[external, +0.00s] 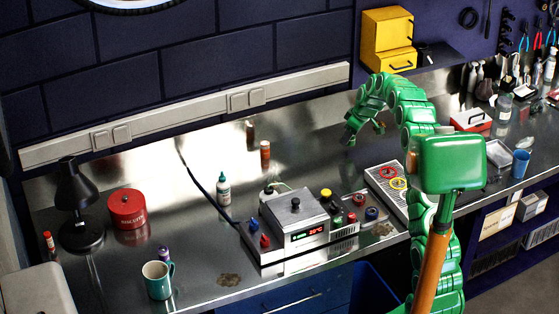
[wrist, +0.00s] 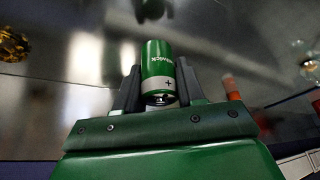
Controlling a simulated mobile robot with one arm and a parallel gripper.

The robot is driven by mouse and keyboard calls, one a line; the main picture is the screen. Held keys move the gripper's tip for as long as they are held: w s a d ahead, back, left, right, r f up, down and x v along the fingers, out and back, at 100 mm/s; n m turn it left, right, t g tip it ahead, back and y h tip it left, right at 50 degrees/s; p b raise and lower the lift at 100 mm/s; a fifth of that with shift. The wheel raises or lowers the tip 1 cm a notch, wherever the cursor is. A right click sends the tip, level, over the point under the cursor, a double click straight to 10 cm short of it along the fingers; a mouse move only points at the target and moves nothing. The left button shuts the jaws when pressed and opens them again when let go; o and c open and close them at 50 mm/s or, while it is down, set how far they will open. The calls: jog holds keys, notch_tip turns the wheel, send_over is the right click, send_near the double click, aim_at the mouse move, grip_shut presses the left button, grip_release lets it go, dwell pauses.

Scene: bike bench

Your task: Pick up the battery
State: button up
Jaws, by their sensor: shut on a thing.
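The battery (wrist: 158,58) is a green cylinder with white lettering, a plus mark and a metal end. In the wrist view it sits between the two dark fingers of my gripper (wrist: 157,88), which is shut on it. In the external view my gripper (external: 364,130) hangs from the green arm above the back of the metal bench, right of centre. The battery cannot be made out there, being small and dark against the fingers.
A control box (external: 299,217) with coloured knobs stands front centre. A teal mug (external: 158,279), a red tin (external: 127,208) and a black lamp (external: 77,190) are at the left. A white-labelled bottle (external: 224,189) and an orange bottle (external: 265,155) stand mid-bench. A yellow cabinet (external: 387,37) is behind.

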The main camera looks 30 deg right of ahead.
jog(key=s+a+r, duration=0.2)
jog(key=s+r, duration=0.7)
jog(key=s, duration=0.4)
jog(key=shift+a, duration=0.15)
jog(key=shift+r, duration=0.1)
